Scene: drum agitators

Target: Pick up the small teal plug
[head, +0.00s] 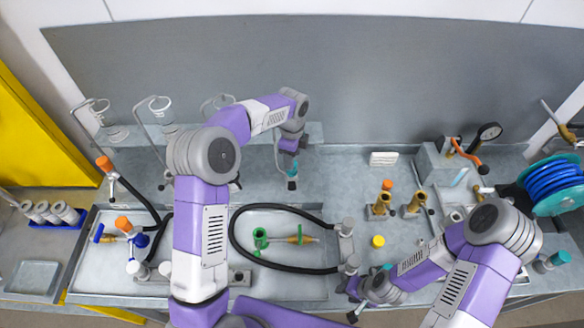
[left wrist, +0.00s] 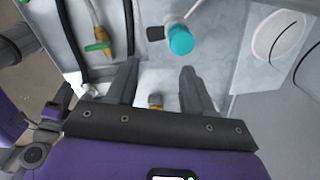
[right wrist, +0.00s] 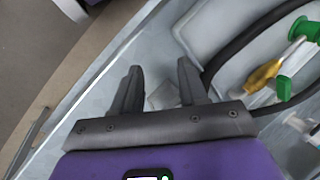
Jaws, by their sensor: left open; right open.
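A small teal piece (head: 292,184) sits on the bench at the back middle, just below my left gripper (head: 291,153) in the head view. In the left wrist view a teal cylindrical cap (left wrist: 181,41) on a pale stem is beyond the fingertips, right of centre. My left gripper (left wrist: 158,78) is open, with nothing between its fingers. Another bit of teal (head: 387,267) shows beside my right wrist, partly hidden. I cannot tell which of these is the plug. My right gripper (head: 353,298) is open and empty near the bench's front edge; it also shows in the right wrist view (right wrist: 160,78).
A black hose loop (head: 236,238) surrounds a green fitting (head: 260,238) in the front tray. Brass fittings (head: 381,205) and a yellow cap (head: 378,241) stand right of centre.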

